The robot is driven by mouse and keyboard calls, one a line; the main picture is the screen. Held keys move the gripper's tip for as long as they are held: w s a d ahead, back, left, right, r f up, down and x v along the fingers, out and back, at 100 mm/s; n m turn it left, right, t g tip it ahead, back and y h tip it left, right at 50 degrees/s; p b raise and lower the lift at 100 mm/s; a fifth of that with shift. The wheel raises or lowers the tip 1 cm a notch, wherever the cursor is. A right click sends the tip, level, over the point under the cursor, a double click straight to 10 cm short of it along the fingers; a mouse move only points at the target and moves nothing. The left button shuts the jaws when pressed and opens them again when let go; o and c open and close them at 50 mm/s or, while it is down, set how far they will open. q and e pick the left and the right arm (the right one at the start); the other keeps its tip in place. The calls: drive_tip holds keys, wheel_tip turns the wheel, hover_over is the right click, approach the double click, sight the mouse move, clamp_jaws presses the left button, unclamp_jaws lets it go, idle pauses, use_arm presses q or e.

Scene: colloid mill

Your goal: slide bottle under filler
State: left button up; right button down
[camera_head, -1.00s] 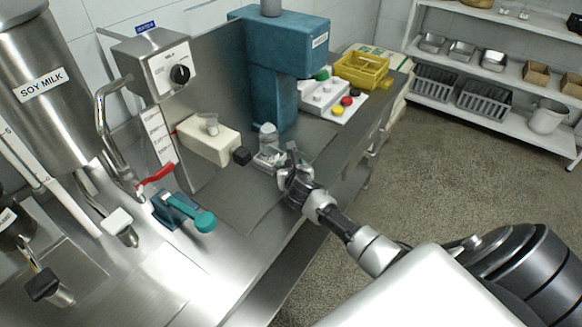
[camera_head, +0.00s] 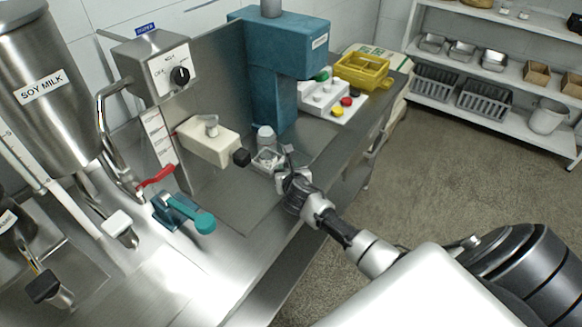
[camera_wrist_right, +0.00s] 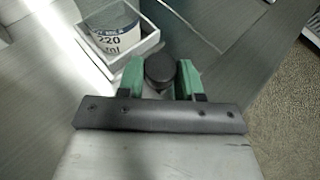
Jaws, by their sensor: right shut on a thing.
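A small bottle (camera_wrist_right: 118,32) with a "220 ml" label stands in a square white holder (camera_wrist_right: 150,42) in the right wrist view. The filler outlet is not clearly identifiable. My left gripper is out of view.
The teal machine (camera_head: 275,75) stands behind. A panel with coloured buttons (camera_head: 335,100) and a yellow tray (camera_head: 362,70) lie farther right. A teal-handled lever (camera_head: 203,221) stands nearer left.

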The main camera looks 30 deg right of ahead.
sight(252, 220)
drive_tip(key=s+a+p, duration=0.1)
drive_tip(key=s+a, duration=0.1)
drive_tip(key=a, duration=0.2)
drive_tip(key=s+a+p, duration=0.1)
drive_tip(key=s+a, duration=0.1)
drive_tip(key=a, duration=0.3)
drive_tip(key=s+a+p, duration=0.1)
drive_tip(key=s+a, duration=0.1)
drive_tip(key=a, duration=0.3)
drive_tip(key=shift+a+p, duration=0.2)
drive_tip(key=shift+p, duration=0.1)
drive_tip(key=shift+s+a, duration=0.3)
drive_tip(key=shift+a, duration=0.4)
drive_tip(key=shift+a+f, duration=0.1)
drive_tip(key=c, duration=0.9)
unclamp_jaws()
drive_tip(key=shift+a, duration=0.1)
drive_tip(key=shift+o, duration=0.8)
drive_tip(key=v, duration=1.1)
